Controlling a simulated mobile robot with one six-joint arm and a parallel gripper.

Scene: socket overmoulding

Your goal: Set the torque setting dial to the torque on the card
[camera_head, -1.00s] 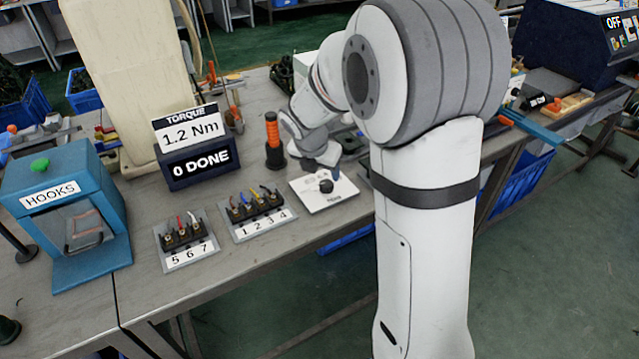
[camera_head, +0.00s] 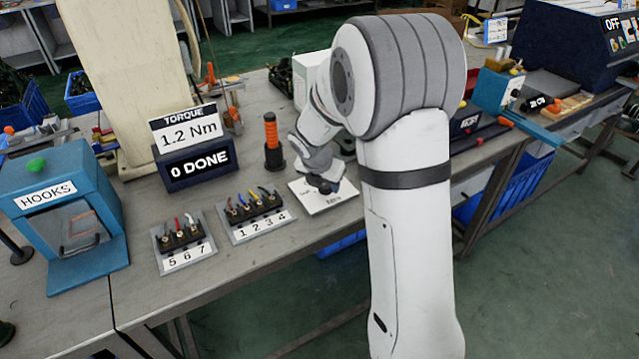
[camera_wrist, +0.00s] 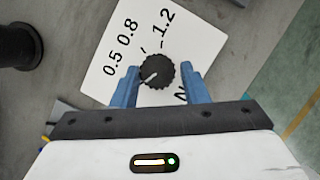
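The torque card (camera_head: 186,132) reads "1.2 Nm" and stands on a dark box showing "0 DONE". The torque setting dial is a black ribbed knob (camera_wrist: 157,72) on a white plate (camera_wrist: 105,88) marked 0.5, 0.8 and 1.2. A light pointer line on the knob points to the lower left in the wrist view, away from the 1.2 mark. My gripper (camera_wrist: 158,70) is open, with one blue finger on each side of the knob and gaps visible between. I cannot tell whether the fingertips are down at knob height. In the head view my wrist partly hides the dial (camera_head: 324,186).
A black and orange tool (camera_head: 272,140) stands upright left of the dial plate. Terminal block plates labelled 1 to 4 (camera_head: 240,236) and 5 to 7 (camera_head: 170,268) lie left of it. A blue HOOKS box (camera_head: 105,200) is at far left. The table's front edge is close to the plate.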

